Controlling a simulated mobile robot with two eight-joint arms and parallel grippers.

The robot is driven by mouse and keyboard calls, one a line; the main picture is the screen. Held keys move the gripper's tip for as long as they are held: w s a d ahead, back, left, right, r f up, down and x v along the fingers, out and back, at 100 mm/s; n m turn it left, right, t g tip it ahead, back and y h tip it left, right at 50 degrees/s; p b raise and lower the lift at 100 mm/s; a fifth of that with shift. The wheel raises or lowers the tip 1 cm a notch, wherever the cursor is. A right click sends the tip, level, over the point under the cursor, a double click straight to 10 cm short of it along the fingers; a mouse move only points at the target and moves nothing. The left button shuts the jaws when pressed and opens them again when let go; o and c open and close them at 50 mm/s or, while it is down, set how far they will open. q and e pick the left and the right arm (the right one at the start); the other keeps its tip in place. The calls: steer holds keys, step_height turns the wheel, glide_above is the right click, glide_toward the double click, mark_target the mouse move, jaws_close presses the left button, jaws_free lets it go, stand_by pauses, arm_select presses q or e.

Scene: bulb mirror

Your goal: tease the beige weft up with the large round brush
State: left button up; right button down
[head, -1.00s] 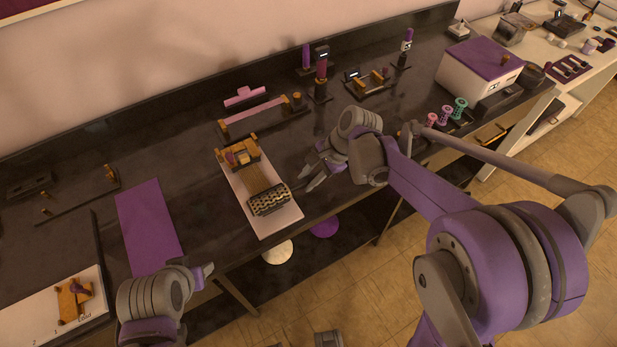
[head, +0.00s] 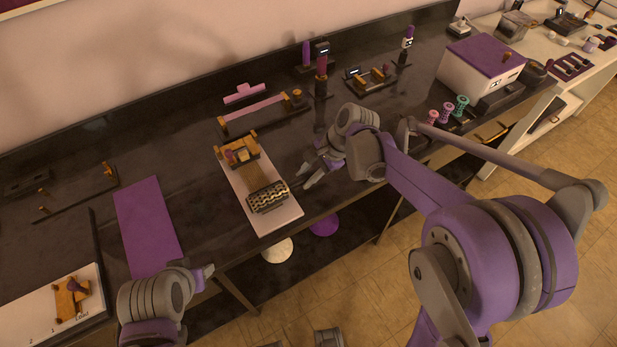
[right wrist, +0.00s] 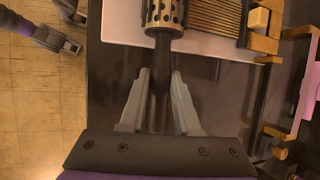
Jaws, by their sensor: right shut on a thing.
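The large round brush (head: 267,197) has a pale barrel with dark holes or bristles and lies across the weft on the white board. My right gripper (head: 304,176) is at the board's right side, shut on the brush's dark handle (right wrist: 161,70), which runs between its fingers (right wrist: 160,88) in the right wrist view. The beige weft (head: 257,176) runs from a wooden clamp (head: 238,152) to the brush; its strands (right wrist: 214,17) also show in the right wrist view. The brush hides the weft's near end. My left gripper (head: 206,273) is near the table's front edge, its jaws unclear.
The white board (head: 275,222) reaches the dark table's front edge. A purple mat (head: 147,228) lies to its left. A pink bar (head: 253,110) on a stand is behind. Small coloured rollers (head: 446,111) and a purple-lidded box (head: 480,65) stand at the right.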

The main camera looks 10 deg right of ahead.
steer(key=shift+w+a, duration=0.3)
steer(key=shift+w, duration=0.6)
steer(key=shift+w+a, duration=0.3)
steer(key=shift+w, duration=0.6)
steer(key=shift+w+a, duration=0.2)
steer(key=shift+w, duration=0.35)
steer(key=shift+w+a, duration=0.2)
steer(key=shift+w, duration=0.35)
steer(key=shift+w+a, duration=0.2)
steer(key=shift+w, duration=0.4)
steer(key=shift+w+a, duration=0.15)
steer(key=shift+w, duration=0.45)
steer(key=shift+w+a, duration=0.2)
steer(key=shift+w, duration=0.4)
steer(key=shift+w+a, duration=0.2)
steer(key=shift+w, duration=0.4)
arm_select(q)
steer(key=shift+r, duration=0.15)
arm_select(e)
steer(key=shift+s+r, duration=0.1)
